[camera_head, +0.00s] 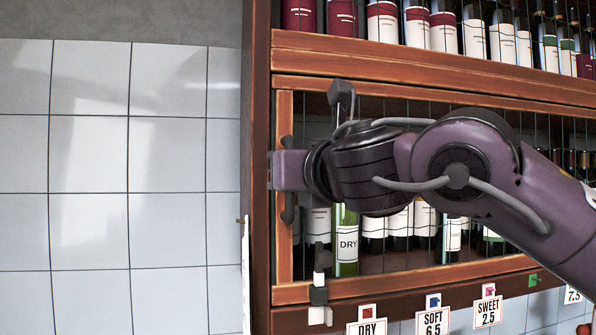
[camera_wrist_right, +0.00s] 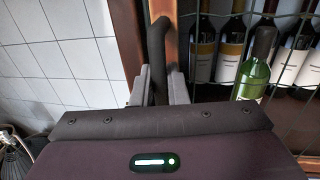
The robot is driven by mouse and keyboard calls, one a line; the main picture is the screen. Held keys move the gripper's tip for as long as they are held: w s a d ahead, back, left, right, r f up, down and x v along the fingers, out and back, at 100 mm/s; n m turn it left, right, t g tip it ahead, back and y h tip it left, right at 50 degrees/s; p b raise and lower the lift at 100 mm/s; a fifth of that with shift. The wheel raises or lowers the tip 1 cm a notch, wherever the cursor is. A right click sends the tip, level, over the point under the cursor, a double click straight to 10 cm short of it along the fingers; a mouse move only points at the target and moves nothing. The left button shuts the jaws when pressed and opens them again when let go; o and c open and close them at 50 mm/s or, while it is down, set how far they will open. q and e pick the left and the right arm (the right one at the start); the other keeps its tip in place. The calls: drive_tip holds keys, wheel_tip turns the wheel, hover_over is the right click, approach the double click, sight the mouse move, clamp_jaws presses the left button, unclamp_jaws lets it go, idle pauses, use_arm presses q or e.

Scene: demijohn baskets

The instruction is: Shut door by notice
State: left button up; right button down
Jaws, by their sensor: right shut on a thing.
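The door (camera_head: 285,262) is a wood-framed panel with wire mesh, on the front of a wooden wine cabinet. A dark vertical handle (camera_head: 288,215) is on its left stile. The handle also shows in the right wrist view (camera_wrist_right: 157,50). My right gripper (camera_head: 278,170) is shut on the handle; its two fingers (camera_wrist_right: 159,88) stand on either side of the bar. The door looks nearly in line with the cabinet front; I cannot tell whether a gap remains. My right forearm hides the door's middle. My left gripper is not in view.
Bottles (camera_head: 385,22) stand on the shelf above, and more, including a green DRY bottle (camera_head: 346,243), behind the mesh. Price signs DRY (camera_head: 367,327), SOFT (camera_head: 432,321) and SWEET (camera_head: 488,311) sit along the lower edge. A tiled wall (camera_head: 90,180) is left.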

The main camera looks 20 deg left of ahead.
drive_tip(key=c, duration=1.6)
unclamp_jaws()
drive_tip(key=shift+w+d, duration=0.1)
drive_tip(key=shift+o, duration=0.5)
drive_tip(key=shift+w, duration=0.1)
drive_tip(key=b+v, duration=0.4)
drive_tip(key=v, duration=0.4)
drive_tip(key=shift+w, duration=0.1)
